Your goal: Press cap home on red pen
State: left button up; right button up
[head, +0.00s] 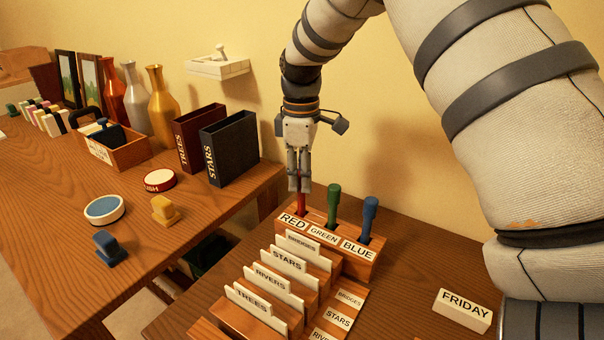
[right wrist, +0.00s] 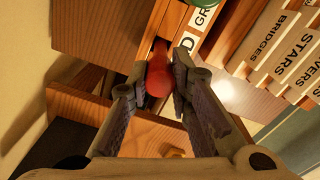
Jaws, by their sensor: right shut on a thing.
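The red pen (head: 300,203) stands upright in the slot marked RED of the wooden pen holder (head: 357,270). My right gripper (head: 300,186) comes down from above and is shut around its top, which is mostly hidden in the head view. In the right wrist view, the rounded red cap (right wrist: 160,77) sits between the fingertips (right wrist: 158,82), in line with the slot. Whether a gap remains between cap and pen body cannot be seen. My left gripper is not in view.
The green pen (head: 333,203) and blue pen (head: 368,218) stand capped close to the right. Labelled card dividers (head: 262,285) lie in front of the holder. A FRIDAY block (head: 463,308) is at the right. The left desk holds binders (head: 232,147), vases (head: 160,108) and stamps (head: 164,210).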

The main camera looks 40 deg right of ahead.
dwell(0.8)
jog(key=o, duration=0.8)
jog(key=shift+o, duration=0.6)
jog(key=o, duration=0.4)
jog(key=shift+r+p, duration=0.4)
jog(key=shift+r, duration=3.05)
jog(key=shift+c, duration=0.6)
